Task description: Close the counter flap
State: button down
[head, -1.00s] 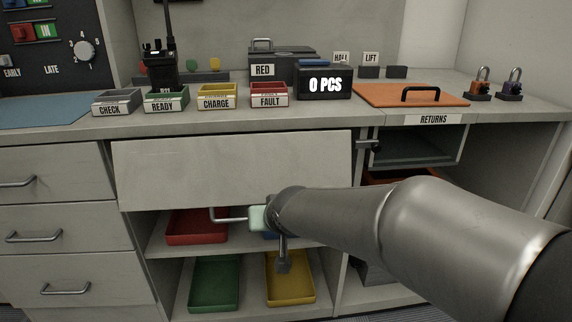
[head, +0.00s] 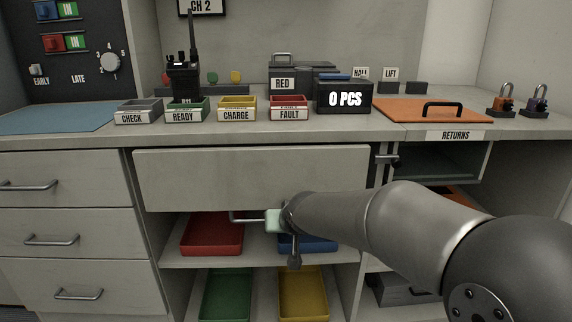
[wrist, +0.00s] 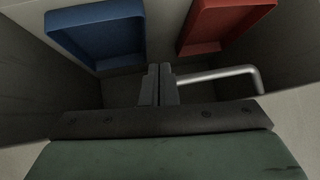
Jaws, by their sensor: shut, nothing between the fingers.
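The counter flap appears to be the pale grey front panel (head: 250,178) below the worktop. Its lower edge stands above an open space with trays, and how far it tilts cannot be told. A metal bar handle (head: 246,221) shows below that edge, and it also shows in the wrist view (wrist: 220,75). My gripper (head: 275,220) is at the handle's right part, in front of the open space. In the wrist view my gripper (wrist: 160,85) has its fingers together beside the bar, with nothing between them. Whether they touch the bar is unclear.
A red tray (head: 212,236) and a blue tray (head: 309,243) lie on the shelf behind. Green (head: 226,296) and yellow (head: 303,293) trays lie below. Drawers (head: 65,235) stand left. An orange lid (head: 400,108) lies on the worktop at right.

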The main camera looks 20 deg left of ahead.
jog(key=shift+r, duration=0.1)
jog(key=s+d+p, duration=0.2)
jog(key=s+d, duration=0.5)
jog(key=s, duration=0.4)
jog(key=s+d+r+m+g+h+p, duration=0.1)
jog(key=s+d+r+g+h+p, duration=0.15)
jog(key=d+r+p, duration=0.65)
jog(key=s+d+r+m+g+h+p, duration=0.1)
jog(key=s+d+r+m+h+p, duration=0.15)
jog(key=d+r+p, duration=0.55)
jog(key=s+d+r+m+g+p, duration=0.1)
jog(key=s+d+r+g+p, duration=0.2)
jog(key=s+d+r+p, duration=0.7)
jog(key=s+d+p, duration=0.1)
jog(key=s+p, duration=0.1)
jog(key=p, duration=0.3)
jog(key=shift+d+r+g+p, duration=0.2)
jog(key=shift+d+g+p, duration=0.15)
jog(key=shift+p, duration=0.05)
jog(key=shift+m, duration=0.25)
